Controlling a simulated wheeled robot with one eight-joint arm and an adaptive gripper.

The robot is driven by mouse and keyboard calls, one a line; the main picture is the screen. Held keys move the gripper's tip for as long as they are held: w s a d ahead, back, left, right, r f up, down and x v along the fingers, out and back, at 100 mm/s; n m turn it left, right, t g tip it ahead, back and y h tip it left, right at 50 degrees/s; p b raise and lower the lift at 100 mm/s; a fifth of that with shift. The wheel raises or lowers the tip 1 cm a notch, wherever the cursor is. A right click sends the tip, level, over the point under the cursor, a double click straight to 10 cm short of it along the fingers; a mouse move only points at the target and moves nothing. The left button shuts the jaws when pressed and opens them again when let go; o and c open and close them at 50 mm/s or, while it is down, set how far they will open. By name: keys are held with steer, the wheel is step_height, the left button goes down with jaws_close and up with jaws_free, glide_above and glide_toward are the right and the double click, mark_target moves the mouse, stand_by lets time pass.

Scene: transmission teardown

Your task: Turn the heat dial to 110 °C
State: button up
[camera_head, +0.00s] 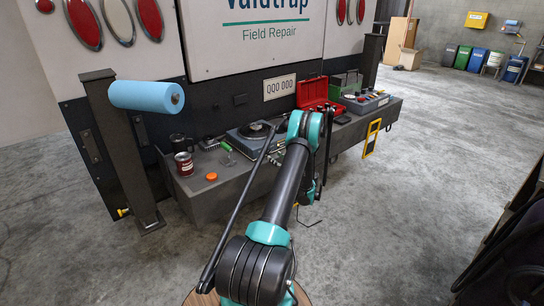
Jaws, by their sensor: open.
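A flat grey-blue device (242,146) with a dark round part on top stands on the grey bench ledge, left of my raised arm. It may be the heater, but I cannot make out a heat dial or any marking on it. Another grey-blue unit (367,104) with small red and dark parts on top sits at the right end of the ledge. I cannot tell whether it carries the dial. My arm reaches up from the bottom middle to the ledge and covers part of it.
The grey ledge (196,192) carries a dark red can (184,164), an orange cap (211,177), a green-handled tool (227,147) and an open red case (314,94). A post with a blue roll (146,96) stands left.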

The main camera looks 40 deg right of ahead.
steer(key=s, duration=0.7)
steer(key=shift+d, duration=0.3)
steer(key=shift+s, duration=0.1)
